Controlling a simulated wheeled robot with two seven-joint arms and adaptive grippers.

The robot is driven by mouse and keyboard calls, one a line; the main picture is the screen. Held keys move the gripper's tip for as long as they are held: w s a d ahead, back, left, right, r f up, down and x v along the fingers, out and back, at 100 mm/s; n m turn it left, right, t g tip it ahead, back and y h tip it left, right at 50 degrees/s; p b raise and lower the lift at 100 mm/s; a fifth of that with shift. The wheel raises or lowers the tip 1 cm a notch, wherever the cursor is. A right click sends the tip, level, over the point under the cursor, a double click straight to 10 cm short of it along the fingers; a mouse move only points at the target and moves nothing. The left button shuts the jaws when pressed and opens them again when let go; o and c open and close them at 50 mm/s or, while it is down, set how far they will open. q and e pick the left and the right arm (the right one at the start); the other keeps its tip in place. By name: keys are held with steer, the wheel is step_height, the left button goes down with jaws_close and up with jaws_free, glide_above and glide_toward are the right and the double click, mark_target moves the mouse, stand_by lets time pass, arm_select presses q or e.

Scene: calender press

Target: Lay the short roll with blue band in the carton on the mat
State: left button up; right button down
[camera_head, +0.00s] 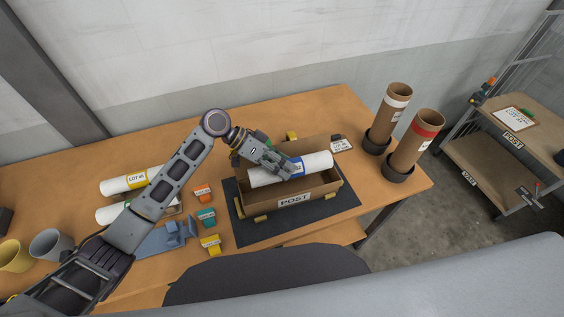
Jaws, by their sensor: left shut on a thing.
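A white roll with a blue band (316,163) lies lengthwise at the opening of the brown carton (330,190), which has a "POST" label on its front. The carton stands on the dark mat (246,229) on the table. My left gripper (287,171) comes over the carton from the left and is shut on the roll around its blue band. The fingers hide part of the band. I cannot tell whether the roll touches the carton floor. My right gripper is not in view.
A roll with a yellow band (117,186) and another white roll (107,214) lie at the left under my arm. Orange, teal and yellow small blocks stand left of the mat. Two upright brown tubes (391,105) (413,142) stand in dark bases at the right.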

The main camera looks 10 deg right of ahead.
arm_select(q)
steer(key=shift+f+b, duration=1.6)
steer(key=shift+f, duration=0.6)
steer(key=shift+f+b, duration=0.45)
steer(key=shift+f, duration=0.45)
steer(key=o, duration=1.2)
steer(key=shift+o, duration=0.2)
steer(key=shift+f, duration=0.1)
